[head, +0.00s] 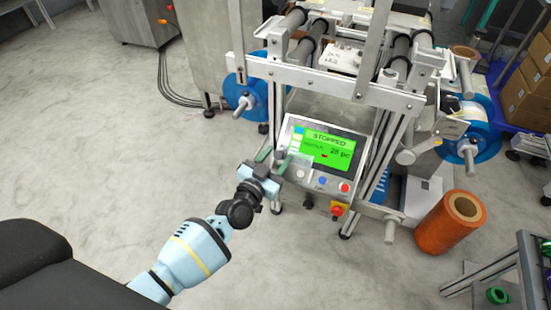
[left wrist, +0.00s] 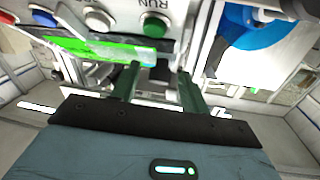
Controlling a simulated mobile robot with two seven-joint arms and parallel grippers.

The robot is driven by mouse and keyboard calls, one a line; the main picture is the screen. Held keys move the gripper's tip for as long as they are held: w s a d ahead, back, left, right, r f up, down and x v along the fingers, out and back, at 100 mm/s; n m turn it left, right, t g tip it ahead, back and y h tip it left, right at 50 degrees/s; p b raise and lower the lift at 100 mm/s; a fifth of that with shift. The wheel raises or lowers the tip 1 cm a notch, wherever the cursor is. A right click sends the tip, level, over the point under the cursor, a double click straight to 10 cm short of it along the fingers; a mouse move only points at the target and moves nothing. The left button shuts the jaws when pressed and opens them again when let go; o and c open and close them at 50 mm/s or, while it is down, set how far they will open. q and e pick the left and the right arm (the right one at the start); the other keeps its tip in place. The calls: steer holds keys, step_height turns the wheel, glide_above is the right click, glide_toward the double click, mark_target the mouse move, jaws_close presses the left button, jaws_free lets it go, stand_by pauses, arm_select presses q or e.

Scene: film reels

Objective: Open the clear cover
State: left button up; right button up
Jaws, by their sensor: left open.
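The control panel (head: 318,160) has a green screen reading STOPPED. A small see-through piece, seemingly the clear cover (head: 297,164), sits at the panel's lower left corner, below the screen. In the left wrist view the clear cover (left wrist: 112,50) shows as a thin, green-tinted plate beside the green RUN button (left wrist: 155,25); I cannot tell how far it is tilted. My left gripper (head: 271,157) is at the panel's left edge, close to the cover. Its two fingers (left wrist: 158,86) are apart, with no object clearly held between them. Contact with the cover is unclear. My right gripper is not in view.
A red button (head: 344,188) and a red-yellow switch (head: 338,209) are on the panel's right side. Blue reels (head: 240,92) flank the machine frame. An orange roll (head: 450,222) stands at right. The floor at left is clear.

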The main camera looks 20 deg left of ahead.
arm_select(q)
steer(key=shift+s, duration=0.1)
steer(key=shift+s+a, duration=0.1)
steer(key=shift+s, duration=0.15)
steer(key=s+a+p, duration=0.1)
steer(key=s+p, duration=0.1)
steer(key=s, duration=0.5)
steer(key=shift+a, duration=0.1)
